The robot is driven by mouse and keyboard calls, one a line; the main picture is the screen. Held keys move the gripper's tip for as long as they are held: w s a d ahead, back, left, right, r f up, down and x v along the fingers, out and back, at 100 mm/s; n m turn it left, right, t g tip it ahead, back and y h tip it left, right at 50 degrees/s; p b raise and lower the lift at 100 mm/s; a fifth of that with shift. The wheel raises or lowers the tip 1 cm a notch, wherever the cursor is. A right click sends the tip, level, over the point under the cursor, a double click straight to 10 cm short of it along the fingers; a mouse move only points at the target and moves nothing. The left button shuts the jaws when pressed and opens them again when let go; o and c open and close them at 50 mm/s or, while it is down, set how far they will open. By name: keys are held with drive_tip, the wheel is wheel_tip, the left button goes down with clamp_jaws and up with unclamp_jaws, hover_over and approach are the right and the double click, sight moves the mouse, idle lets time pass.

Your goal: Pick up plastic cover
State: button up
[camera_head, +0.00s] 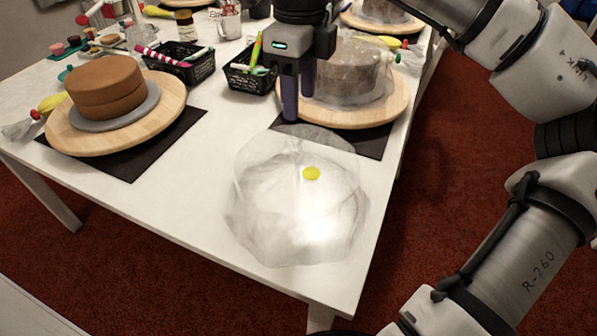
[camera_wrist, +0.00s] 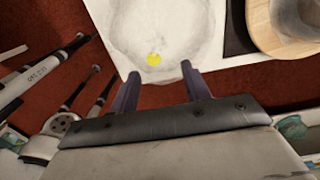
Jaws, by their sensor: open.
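A clear, crumpled plastic cover (camera_head: 290,225) with a yellow round spot (camera_head: 311,173) lies on the front right of the white table.
A covered cake (camera_head: 350,72) stands on a wooden turntable (camera_head: 385,110) on a dark mat, close to my gripper. A brown cake (camera_head: 105,85) sits on another turntable (camera_head: 170,110) at left. Black baskets (camera_head: 180,65) stand behind. The front middle of the table is clear.

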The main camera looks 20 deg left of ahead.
sight(297, 147)
drive_tip(key=f, duration=0.9)
drive_tip(key=shift+a+f, duration=0.25)
drive_tip(key=shift+f, duration=0.1)
clamp_jaws()
